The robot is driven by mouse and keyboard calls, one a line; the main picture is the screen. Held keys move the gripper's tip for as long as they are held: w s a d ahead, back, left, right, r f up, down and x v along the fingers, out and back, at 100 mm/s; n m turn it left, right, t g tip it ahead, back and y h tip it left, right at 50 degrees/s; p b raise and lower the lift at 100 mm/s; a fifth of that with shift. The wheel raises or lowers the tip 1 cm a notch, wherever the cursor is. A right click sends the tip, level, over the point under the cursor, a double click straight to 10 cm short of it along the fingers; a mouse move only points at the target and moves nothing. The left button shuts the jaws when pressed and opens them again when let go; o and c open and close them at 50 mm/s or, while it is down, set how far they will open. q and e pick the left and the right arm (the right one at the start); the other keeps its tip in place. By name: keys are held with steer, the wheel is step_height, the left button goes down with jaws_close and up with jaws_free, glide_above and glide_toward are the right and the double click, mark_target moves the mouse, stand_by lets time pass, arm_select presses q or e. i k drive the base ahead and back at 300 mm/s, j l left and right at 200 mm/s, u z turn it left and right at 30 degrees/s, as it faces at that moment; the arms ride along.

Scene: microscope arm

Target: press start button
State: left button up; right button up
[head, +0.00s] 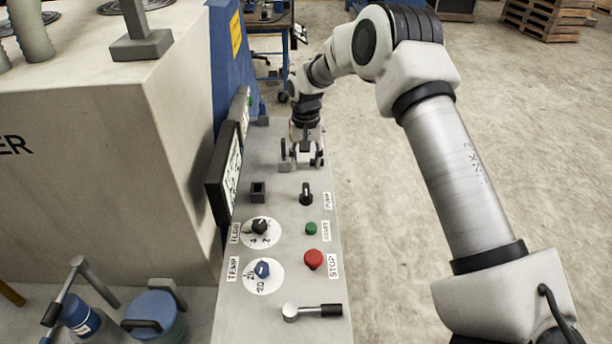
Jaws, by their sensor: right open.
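The green start button (311,229), with a START label beside it, sits on the grey control panel (290,212). It lies between the black pump switch (306,194) and the red stop button (313,260). My right gripper (302,163) is open and points down over the far part of the panel, beyond the pump switch. It is apart from the start button, and nothing shows between its fingers. My left gripper is not in view.
Two dials, flow (260,227) and temp (262,270), sit left of the buttons. A lever (312,311) lies at the near end. A dark-framed display (228,178) stands along the left edge.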

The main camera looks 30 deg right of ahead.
mark_target(311, 228)
steer(key=k, duration=1)
